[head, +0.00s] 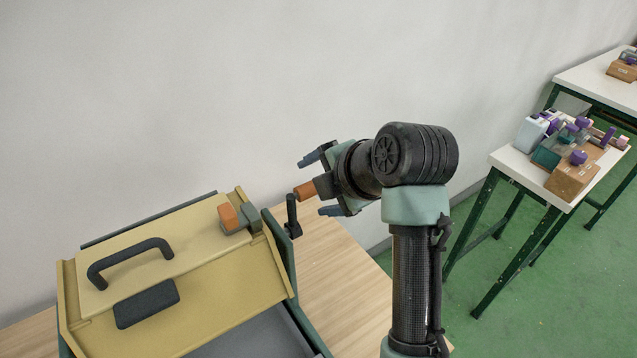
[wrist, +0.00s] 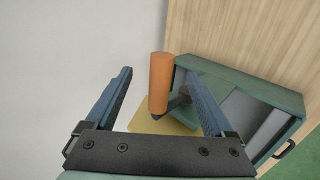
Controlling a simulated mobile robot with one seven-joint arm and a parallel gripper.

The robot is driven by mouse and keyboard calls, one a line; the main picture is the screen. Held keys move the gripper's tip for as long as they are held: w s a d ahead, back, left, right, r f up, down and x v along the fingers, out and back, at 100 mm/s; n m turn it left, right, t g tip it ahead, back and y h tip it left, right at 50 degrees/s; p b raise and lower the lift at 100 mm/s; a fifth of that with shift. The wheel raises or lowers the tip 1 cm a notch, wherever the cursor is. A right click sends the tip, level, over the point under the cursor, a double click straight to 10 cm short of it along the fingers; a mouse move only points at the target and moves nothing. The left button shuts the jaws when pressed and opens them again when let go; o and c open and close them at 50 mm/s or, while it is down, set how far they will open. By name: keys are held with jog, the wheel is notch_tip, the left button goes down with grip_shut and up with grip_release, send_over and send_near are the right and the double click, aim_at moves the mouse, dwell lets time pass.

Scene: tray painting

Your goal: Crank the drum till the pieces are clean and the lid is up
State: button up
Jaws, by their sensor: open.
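The drum machine is a yellow housing (head: 215,318) with green side walls on the wooden table, lower left in the head view. Its pale yellow lid (head: 190,232) with a black handle (head: 130,262) appears to lie down on top. The crank has a black arm (head: 291,212) and an orange grip (head: 304,191) at the housing's right side. The grip also shows in the wrist view (wrist: 159,84). My gripper (head: 319,184) is open, its fingers on either side of the grip, with gaps visible in the wrist view. The pieces and the drum's inside are hidden.
An orange block on a grey mount (head: 229,216) sits at the lid's right edge. Bare wooden tabletop (head: 345,285) lies right of the housing, and a white wall stands behind. A white side table (head: 522,168) with several purple-topped items and wooden blocks stands far right on the green floor.

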jog(key=p+v, duration=0.4)
jog(key=v, duration=0.4)
dwell(0.5)
jog(key=shift+r, duration=0.1)
